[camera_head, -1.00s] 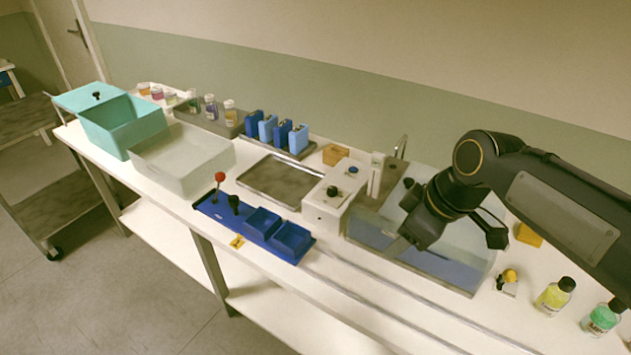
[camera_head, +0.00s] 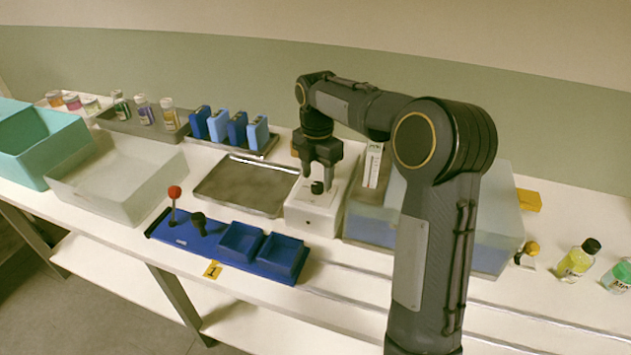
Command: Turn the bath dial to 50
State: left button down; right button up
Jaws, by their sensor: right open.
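The white control box (camera_head: 306,221) stands in the middle of the bench, left of the water bath (camera_head: 374,229). A small black dial (camera_head: 317,187) shows on its top. My right gripper (camera_head: 318,176) points down over the box, open, with its fingers just above or around the dial; I cannot tell whether they touch it. The box's rear top is hidden behind the gripper. The dial's marks are too small to read. My right forearm covers part of the bath. My left gripper is not in view.
A metal tray (camera_head: 207,188) lies left of the box, and a blue tray (camera_head: 212,252) with a red-knobbed stick is in front. A thermometer-like upright (camera_head: 372,164) stands close behind the box. Yellow and green bottles are at right.

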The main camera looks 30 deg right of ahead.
aim_at(317, 188)
jog(key=shift+f, duration=1.15)
jog(key=c, duration=1)
jog(key=shift+o, duration=0.2)
